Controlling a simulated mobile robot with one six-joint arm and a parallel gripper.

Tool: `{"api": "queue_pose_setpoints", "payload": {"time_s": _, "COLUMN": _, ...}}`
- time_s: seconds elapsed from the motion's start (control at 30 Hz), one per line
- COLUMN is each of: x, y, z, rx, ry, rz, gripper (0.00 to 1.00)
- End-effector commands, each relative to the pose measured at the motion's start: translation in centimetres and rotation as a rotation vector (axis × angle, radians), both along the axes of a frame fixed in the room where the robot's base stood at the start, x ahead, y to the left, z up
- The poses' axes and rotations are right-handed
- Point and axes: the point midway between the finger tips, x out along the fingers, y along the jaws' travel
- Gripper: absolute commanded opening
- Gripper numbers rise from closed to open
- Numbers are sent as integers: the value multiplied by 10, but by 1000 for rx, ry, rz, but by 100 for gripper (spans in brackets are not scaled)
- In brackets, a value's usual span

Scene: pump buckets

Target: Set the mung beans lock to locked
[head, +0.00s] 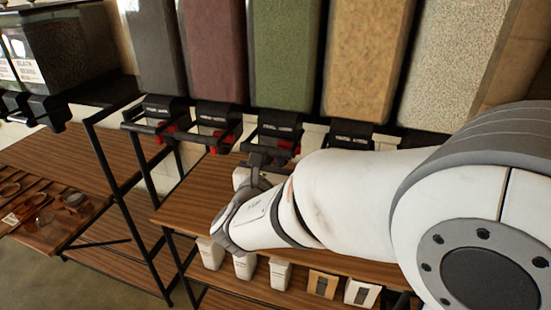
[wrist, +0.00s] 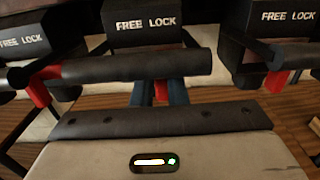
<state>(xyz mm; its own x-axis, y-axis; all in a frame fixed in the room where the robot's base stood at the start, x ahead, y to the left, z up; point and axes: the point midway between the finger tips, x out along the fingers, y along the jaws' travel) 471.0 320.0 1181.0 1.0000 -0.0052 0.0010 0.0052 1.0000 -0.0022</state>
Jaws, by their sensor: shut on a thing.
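The mung beans dispenser (head: 283,60) is taken to be the green-filled column in the middle of the head view. Its black outlet (head: 275,122) has a handle bar in front and red parts (head: 283,146) below. My gripper (head: 258,160) reaches up under this outlet. In the wrist view, the black outlet marked FREE LOCK (wrist: 146,22) is straight ahead, with its black bar (wrist: 140,66) across the view. My gripper's fingers (wrist: 160,93) are under the bar, shut on a red lock tab (wrist: 161,91) between them. The bar hides the upper part of the tab.
Neighbouring outlets with FREE LOCK labels stand close on the left (wrist: 24,40) and right (wrist: 285,18). A wooden shelf (head: 190,195) lies below the outlets. White containers (head: 244,266) stand on a lower shelf. A tray (head: 45,215) is at far left.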

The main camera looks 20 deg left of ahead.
Motion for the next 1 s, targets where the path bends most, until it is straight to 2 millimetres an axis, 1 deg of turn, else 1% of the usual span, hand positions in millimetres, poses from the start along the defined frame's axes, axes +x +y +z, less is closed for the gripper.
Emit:
{"api": "queue_pose_setpoints", "payload": {"time_s": 0.03, "x": 0, "y": -3, "z": -1, "rx": -2, "ry": 2, "rz": -10, "gripper": 14}}
{"api": "queue_pose_setpoints", "payload": {"time_s": 0.3, "x": -1, "y": -1, "z": -1, "rx": -1, "ry": 1, "rz": -3, "gripper": 35}}
{"api": "queue_pose_setpoints", "payload": {"time_s": 0.57, "x": -3, "y": 1, "z": -1, "rx": -1, "ry": 1, "rz": 0, "gripper": 35}}
{"api": "queue_pose_setpoints", "payload": {"time_s": 0.67, "x": -12, "y": 2, "z": -2, "rx": 0, "ry": 1, "rz": 2, "gripper": 35}}
{"api": "queue_pose_setpoints", "payload": {"time_s": 0.9, "x": -53, "y": 2, "z": -2, "rx": 1, "ry": 0, "rz": 4, "gripper": 35}}
{"api": "queue_pose_setpoints", "payload": {"time_s": 1.0, "x": -67, "y": 2, "z": -2, "rx": -1, "ry": 0, "rz": 2, "gripper": 35}}
